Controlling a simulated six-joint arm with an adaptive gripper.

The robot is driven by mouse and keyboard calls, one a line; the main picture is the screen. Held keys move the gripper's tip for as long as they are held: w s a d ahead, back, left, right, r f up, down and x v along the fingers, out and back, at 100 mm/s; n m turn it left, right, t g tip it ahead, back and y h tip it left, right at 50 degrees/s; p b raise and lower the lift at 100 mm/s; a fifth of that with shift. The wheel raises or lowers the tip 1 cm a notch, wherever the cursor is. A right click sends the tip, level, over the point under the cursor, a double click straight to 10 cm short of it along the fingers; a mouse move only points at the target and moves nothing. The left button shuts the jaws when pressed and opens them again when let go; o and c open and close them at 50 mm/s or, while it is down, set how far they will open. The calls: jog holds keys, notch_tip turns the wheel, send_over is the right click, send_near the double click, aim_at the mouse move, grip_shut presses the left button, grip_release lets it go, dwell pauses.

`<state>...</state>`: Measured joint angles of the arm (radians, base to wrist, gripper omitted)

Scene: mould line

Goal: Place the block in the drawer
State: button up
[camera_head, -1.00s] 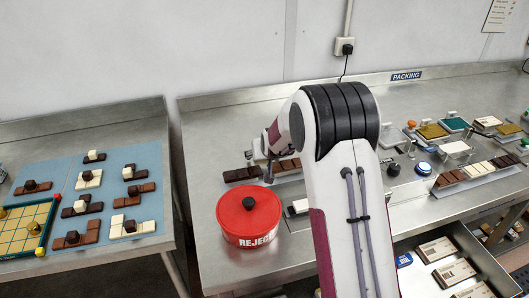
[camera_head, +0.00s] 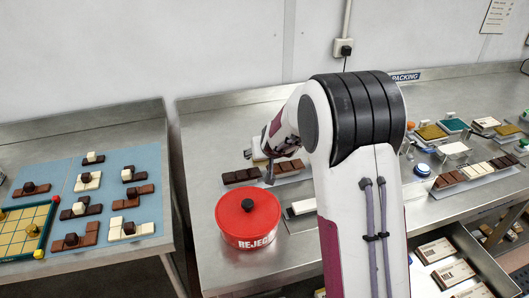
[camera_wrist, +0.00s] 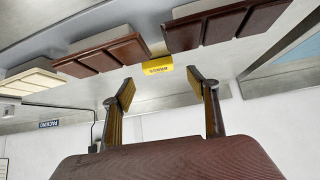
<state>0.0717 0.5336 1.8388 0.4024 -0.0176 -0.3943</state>
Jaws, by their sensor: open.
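My gripper (camera_wrist: 165,90) is open and empty in the wrist view, its two fingers with yellowish pads spread apart. In the head view its end is partly hidden by my arm, close to the brown chocolate bars (camera_head: 290,166). In the wrist view a small yellow labelled piece (camera_wrist: 158,66) lies between two brown bars, beyond the fingertips and apart from them. I cannot tell whether it is the block. The drawer (camera_head: 488,257) is open at the lower right of the head view and holds several boxed bars (camera_head: 445,248); my arm hides its left part.
A red reject tub (camera_head: 248,219) with a black knob stands in front of the bars. A dark bar (camera_head: 242,176) lies left of my gripper. Chocolate bars (camera_head: 477,172), small stands and a blue button (camera_head: 422,169) occupy the right bench. Chocolate pieces cover the left table's mat (camera_head: 103,226).

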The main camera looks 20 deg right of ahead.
jog(key=shift+v, duration=1)
jog(key=shift+r, duration=0.15)
jog(key=shift+s+a+r, duration=0.15)
jog(key=shift+s, duration=0.05)
jog(key=s+a+r+n+g+y, duration=0.1)
jog(key=s+a+r, duration=0.2)
jog(key=s+r, duration=0.45)
jog(key=s+a+r+y, duration=0.1)
jog(key=s+a+r, duration=0.3)
jog(key=s, duration=0.6)
jog(key=s+d+g+h, duration=0.1)
jog(key=s+d+g, duration=0.1)
jog(key=s, duration=2.4)
jog(key=shift+s+d+r, duration=0.15)
jog(key=shift+s+r, duration=0.1)
jog(key=shift+r, duration=0.05)
jog(key=shift+o, duration=0.4)
jog(key=shift+w, duration=0.1)
